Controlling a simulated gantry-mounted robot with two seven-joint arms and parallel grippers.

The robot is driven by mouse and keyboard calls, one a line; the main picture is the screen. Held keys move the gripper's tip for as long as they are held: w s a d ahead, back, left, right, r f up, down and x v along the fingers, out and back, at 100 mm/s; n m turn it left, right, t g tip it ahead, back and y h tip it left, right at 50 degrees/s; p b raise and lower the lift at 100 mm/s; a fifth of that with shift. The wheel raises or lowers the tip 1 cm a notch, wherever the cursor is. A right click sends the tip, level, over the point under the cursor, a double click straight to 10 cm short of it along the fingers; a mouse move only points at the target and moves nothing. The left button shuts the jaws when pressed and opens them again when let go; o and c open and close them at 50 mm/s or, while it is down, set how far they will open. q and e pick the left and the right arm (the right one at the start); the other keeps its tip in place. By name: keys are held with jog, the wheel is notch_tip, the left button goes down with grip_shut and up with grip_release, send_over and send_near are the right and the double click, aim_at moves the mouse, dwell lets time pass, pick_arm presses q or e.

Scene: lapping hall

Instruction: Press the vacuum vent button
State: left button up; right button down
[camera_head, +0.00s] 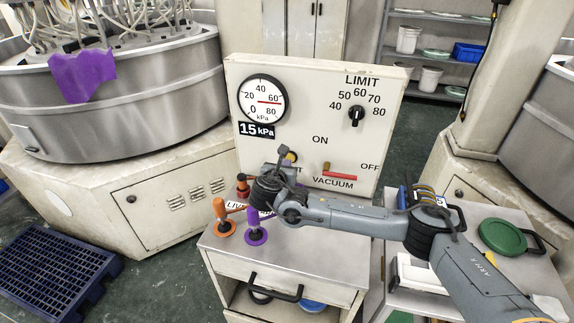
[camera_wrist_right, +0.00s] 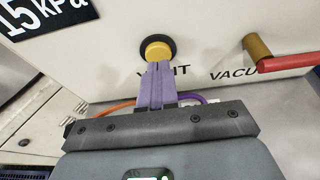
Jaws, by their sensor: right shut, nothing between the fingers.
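The vent button is a yellow knob in a black ring (camera_wrist_right: 158,49) on the cream panel (camera_head: 318,105). In the head view a bit of yellow (camera_head: 291,156) shows beside my right gripper (camera_head: 284,157), which hides most of the button. In the right wrist view my right gripper (camera_wrist_right: 156,66) is shut and empty, its fingertips overlapping the button's lower edge. I cannot tell whether they touch it. The fingers cover part of the VENT label below the button. My left gripper is not in view.
A red-handled vacuum lever (camera_head: 340,174) is right of the button, also in the wrist view (camera_wrist_right: 288,62). Above are the gauge (camera_head: 263,99) and limit knob (camera_head: 356,115). Orange (camera_head: 221,221) and purple (camera_head: 256,225) handles stand on the cabinet top below my arm.

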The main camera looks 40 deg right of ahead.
jog(key=shift+w+d, duration=0.45)
jog(key=shift+d, duration=0.15)
